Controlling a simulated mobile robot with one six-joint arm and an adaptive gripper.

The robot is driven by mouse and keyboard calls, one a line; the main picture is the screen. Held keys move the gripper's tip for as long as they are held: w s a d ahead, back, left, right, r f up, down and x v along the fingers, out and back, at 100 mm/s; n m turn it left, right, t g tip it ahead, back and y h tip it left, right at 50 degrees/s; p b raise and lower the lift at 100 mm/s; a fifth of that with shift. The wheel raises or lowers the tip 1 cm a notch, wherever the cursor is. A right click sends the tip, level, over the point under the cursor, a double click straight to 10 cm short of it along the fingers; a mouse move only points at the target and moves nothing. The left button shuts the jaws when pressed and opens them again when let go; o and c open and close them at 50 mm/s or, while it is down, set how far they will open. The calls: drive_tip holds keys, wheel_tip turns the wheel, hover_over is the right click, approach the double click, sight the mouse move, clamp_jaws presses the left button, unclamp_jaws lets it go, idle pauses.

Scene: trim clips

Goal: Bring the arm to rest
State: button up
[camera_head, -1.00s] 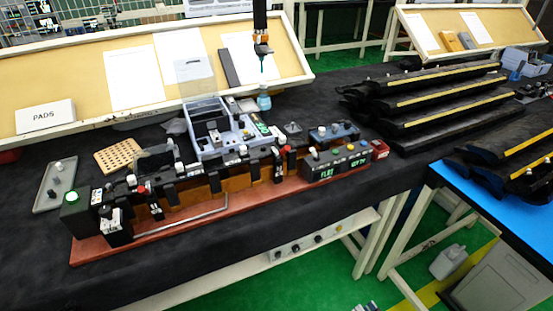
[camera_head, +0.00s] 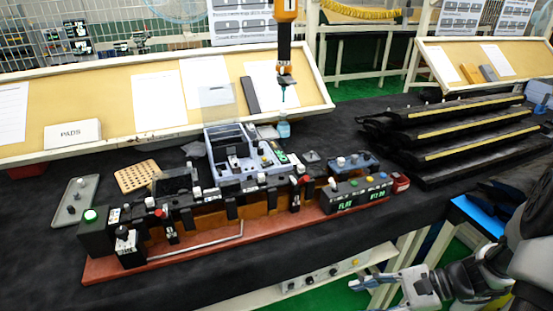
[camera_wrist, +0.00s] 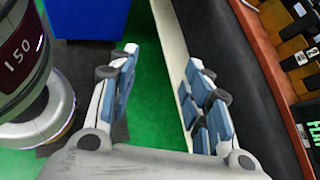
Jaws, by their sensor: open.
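My gripper (camera_head: 366,280) is in the lower right of the head view, in front of the table's front edge and over the green floor. It points left. My grey and black arm comes in from the right edge. In the wrist view, my gripper (camera_wrist: 163,58) has its two blue-padded fingers spread apart, with only floor and a pale table rail between them. It holds nothing and touches nothing that I can see.
The black-covered table (camera_head: 45,250) bears a fixture on a red base board (camera_head: 190,261), near the front edge. Black trim strips (camera_head: 465,135) are stacked at the right. A hanging tool (camera_head: 287,75) is above the table. A blue surface (camera_head: 476,214) is partly behind my arm.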

drive_tip(key=s+a+r+n+t+h, duration=0.1)
drive_tip(key=s+a+r+n+h, duration=0.2)
drive_tip(key=s+r+n+h, duration=0.2)
drive_tip(key=s+a+r+n+t+h, duration=0.2)
drive_tip(key=s+r+n+h, duration=0.4)
drive_tip(key=r+n, duration=0.6)
drive_tip(key=shift+s+a+r+h, duration=0.3)
drive_tip(key=shift+s+a+r, duration=0.25)
drive_tip(key=shift+a+r, duration=0.2)
drive_tip(key=shift+c, duration=0.6)
